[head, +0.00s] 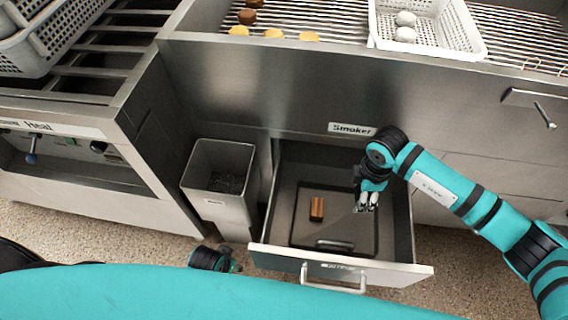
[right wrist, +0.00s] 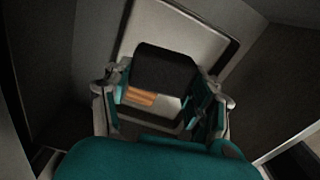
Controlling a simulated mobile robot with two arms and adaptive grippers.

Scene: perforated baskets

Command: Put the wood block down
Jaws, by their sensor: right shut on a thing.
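A brown wood block (head: 317,208) lies on the dark tray inside the open drawer (head: 283,255). My right gripper (head: 367,207) is over the drawer, to the right of that block and apart from it in the head view. In the right wrist view, a dark shape fills much of the space between the fingers of my right gripper (right wrist: 163,95), with an orange-brown strip (right wrist: 141,97) below it. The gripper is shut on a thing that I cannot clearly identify. A black and teal part of my left arm shows low in the head view; its fingers cannot be made out.
A grey bin (head: 222,160) with dark contents stands left of the drawer. The smoker counter above holds a white perforated basket (head: 430,45) with pale round items, yellow pieces (head: 274,33) and brown pieces. The drawer walls surround my right gripper; the tray is mostly clear.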

